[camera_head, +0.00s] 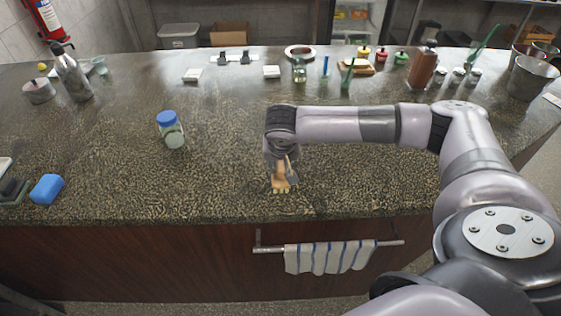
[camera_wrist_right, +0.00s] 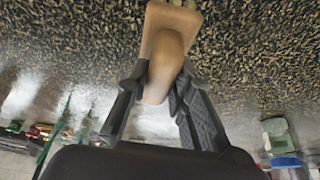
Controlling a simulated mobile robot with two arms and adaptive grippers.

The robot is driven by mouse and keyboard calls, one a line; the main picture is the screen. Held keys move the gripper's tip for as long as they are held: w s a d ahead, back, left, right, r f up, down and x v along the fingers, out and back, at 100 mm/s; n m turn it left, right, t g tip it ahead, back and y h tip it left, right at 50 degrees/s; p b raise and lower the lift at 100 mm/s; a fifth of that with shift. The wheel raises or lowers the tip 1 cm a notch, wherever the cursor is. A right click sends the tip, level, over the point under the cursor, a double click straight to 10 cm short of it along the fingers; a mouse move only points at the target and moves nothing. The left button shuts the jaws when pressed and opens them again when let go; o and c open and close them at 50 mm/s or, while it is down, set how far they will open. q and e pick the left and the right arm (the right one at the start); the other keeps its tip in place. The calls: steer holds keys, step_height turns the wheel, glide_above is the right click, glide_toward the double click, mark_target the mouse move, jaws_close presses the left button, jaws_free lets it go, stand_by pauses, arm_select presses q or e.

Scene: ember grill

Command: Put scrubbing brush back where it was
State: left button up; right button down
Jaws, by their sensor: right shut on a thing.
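The scrubbing brush (camera_head: 281,184) has a tan wooden body and is at the front middle of the speckled counter, below my right wrist. In the right wrist view the brush (camera_wrist_right: 165,55) shows a rounded wooden handle between the fingers. My right gripper (camera_wrist_right: 158,88) is shut on that handle, and in the head view the gripper (camera_head: 288,168) is partly hidden by its own wrist. The brush's underside is hidden in the wrist view, and I cannot tell whether it touches the counter. My left gripper is not in view.
A jar with a blue lid (camera_head: 170,130) stands left of the brush. A blue sponge (camera_head: 47,188) lies at the far left front. A striped towel (camera_head: 330,257) hangs from a rail below the counter edge. Bottles and small containers line the back. The counter around the brush is clear.

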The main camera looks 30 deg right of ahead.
steer(key=shift+f, duration=0.15)
steer(key=c, duration=1.4)
jaws_free()
steer(key=shift+r, duration=0.2)
steer(key=b+v, duration=0.3)
steer(key=v, duration=0.9)
steer(key=shift+w+b, duration=0.1)
steer(key=shift+b, duration=0.25)
